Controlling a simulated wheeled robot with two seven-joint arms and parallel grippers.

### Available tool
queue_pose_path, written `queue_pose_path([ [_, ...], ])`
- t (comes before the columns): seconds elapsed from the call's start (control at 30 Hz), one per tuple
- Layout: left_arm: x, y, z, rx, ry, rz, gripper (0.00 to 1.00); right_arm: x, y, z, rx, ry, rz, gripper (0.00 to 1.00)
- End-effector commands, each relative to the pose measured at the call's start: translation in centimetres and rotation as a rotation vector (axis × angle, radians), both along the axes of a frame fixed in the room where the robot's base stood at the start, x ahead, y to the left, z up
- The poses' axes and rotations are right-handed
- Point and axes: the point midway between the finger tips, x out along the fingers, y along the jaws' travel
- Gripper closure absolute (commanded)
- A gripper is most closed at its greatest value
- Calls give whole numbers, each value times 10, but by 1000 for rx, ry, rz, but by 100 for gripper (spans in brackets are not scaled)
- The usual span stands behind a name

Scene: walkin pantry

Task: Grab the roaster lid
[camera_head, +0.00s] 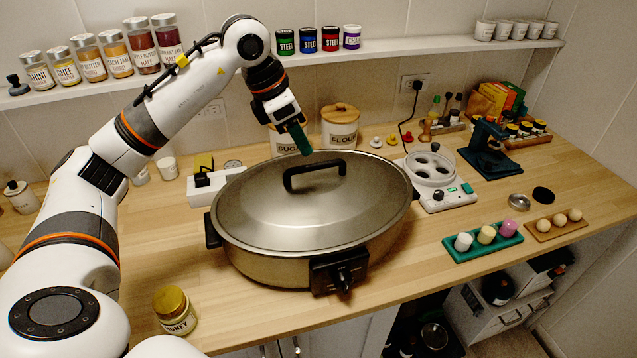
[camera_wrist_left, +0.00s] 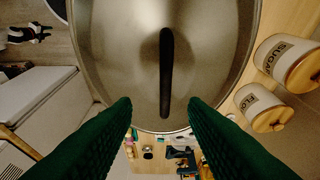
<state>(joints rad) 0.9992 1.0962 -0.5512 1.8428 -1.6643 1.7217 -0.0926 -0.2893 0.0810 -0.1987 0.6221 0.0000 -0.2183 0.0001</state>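The roaster lid (camera_head: 300,215) is a domed grey metal lid sitting on the big oval roaster (camera_head: 262,262) on the counter. Its black arched handle (camera_head: 314,168) stands up on top. My left gripper (camera_head: 304,146) has green fingers and hovers above the back of the lid, just behind the handle. In the left wrist view my left gripper (camera_wrist_left: 160,106) is open, its fingers apart and empty. The handle (camera_wrist_left: 166,75) lies ahead, lined up lengthwise with the gap between them, and the lid (camera_wrist_left: 110,50) fills the upper middle. My right gripper is not in view.
Sugar and flour canisters (camera_head: 340,128) stand behind the roaster. A white egg cooker (camera_head: 432,170) stands to its right, a honey jar (camera_head: 175,311) at front left. A shelf (camera_head: 225,68) with jars runs above. Counter (camera_head: 440,285) to the front right is partly clear.

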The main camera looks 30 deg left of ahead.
Motion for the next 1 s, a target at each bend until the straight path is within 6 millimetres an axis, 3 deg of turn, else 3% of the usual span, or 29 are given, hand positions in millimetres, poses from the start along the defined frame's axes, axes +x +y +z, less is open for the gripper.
queue_pose_path([
  [0.1, 5, -5, -15, -1, 4, -2, 60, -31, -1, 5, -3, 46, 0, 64],
  [0.2, 7, -7, -22, -2, 1, -2, 60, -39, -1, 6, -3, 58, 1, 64],
  [0.33, 10, -7, -31, -3, 3, -1, 60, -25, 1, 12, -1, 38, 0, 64],
  [0.53, 18, -10, -59, -4, 4, -2, 60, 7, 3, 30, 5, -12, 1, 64],
  [0.7, 23, -13, -73, -3, 0, -1, 60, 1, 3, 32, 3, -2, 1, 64],
  [0.9, 23, -13, -74, -2, -1, -2, 60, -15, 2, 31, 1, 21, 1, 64],
  [1.0, 23, -13, -74, -2, -1, -2, 74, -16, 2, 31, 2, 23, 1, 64],
])
